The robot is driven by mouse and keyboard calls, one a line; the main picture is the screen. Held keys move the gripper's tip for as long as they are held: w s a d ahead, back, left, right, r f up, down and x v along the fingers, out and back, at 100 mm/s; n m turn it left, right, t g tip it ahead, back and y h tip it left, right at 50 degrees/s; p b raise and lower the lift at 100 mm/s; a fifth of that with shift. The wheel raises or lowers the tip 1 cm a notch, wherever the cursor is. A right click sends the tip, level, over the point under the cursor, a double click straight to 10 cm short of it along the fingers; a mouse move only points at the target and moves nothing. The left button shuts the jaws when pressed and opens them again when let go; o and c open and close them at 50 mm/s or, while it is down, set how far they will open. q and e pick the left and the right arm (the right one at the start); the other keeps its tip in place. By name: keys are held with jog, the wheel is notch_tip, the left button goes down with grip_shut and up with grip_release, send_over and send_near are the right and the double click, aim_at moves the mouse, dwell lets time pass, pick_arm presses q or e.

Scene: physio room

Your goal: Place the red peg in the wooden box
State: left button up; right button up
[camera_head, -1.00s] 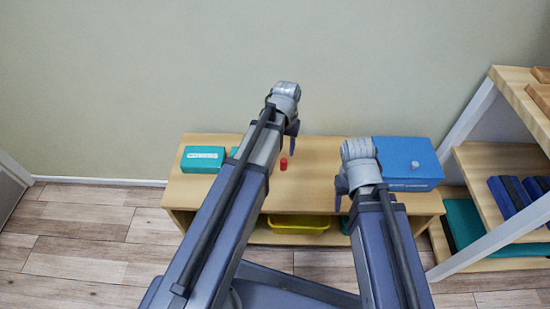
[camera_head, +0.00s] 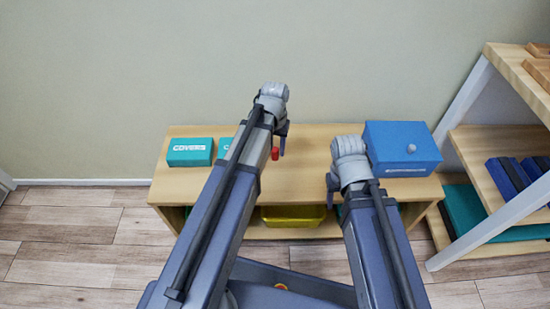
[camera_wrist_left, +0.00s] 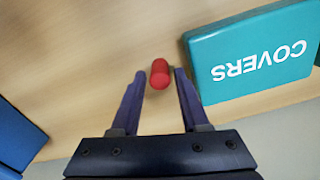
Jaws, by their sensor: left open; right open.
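The red peg (camera_head: 275,154) stands on the wooden bench, close to my left gripper (camera_head: 283,140). In the left wrist view the red peg (camera_wrist_left: 160,73) appears between the open fingertips of my left gripper (camera_wrist_left: 155,75), with space on both sides; I cannot tell how far the fingers are above the bench. My right gripper (camera_head: 332,190) is open and empty, over the bench's front part. Wooden pieces (camera_head: 538,70) show on the right shelf's top; I cannot tell whether one is the wooden box.
The bench (camera_head: 310,155) carries a teal COVERS box (camera_head: 190,152), a second teal box (camera_head: 225,146) partly behind my left arm, and a blue lidded box (camera_head: 403,150). A yellow bin (camera_head: 293,216) sits below. A shelf unit (camera_head: 480,150) stands at right.

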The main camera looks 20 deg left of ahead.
pick_arm(q)
notch_tip(320, 180, down, 2)
jog(key=shift+f+b, duration=0.2)
jog(key=shift+b, duration=0.45)
jog(key=shift+r, duration=0.1)
grip_shut()
